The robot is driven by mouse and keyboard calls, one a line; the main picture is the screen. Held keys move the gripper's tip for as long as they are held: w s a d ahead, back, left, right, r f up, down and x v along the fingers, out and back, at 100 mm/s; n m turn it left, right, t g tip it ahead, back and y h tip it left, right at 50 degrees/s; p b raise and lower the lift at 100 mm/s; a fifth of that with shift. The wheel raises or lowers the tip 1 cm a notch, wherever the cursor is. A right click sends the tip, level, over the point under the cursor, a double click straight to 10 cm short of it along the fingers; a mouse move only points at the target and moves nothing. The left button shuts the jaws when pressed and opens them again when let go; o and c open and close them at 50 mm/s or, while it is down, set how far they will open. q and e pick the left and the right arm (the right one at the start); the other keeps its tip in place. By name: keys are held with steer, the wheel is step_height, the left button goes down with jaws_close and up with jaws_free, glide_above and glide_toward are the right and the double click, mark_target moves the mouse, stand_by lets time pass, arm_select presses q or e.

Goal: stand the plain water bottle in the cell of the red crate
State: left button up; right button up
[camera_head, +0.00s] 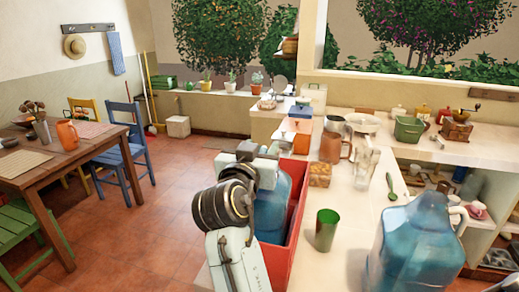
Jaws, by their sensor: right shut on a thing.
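The blue plain water bottle (271,212) is upright, with its neck at my right gripper (262,158). My right gripper is shut on the bottle near its top. The red crate (291,250) stands on the counter's left side. The bottle appears within the crate's walls, beside the right wall; my arm hides its left side and I cannot see whether its base touches the crate floor. A second blue bottle, with a handle (415,250), stands in the right foreground. My left gripper is not in view.
A green cup (326,230) stands just right of the crate. Open floor (150,220) lies left.

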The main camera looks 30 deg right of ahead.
steer(key=shift+f+b, duration=1.05)
steer(key=shift+f, duration=0.15)
steer(key=o, duration=1.5)
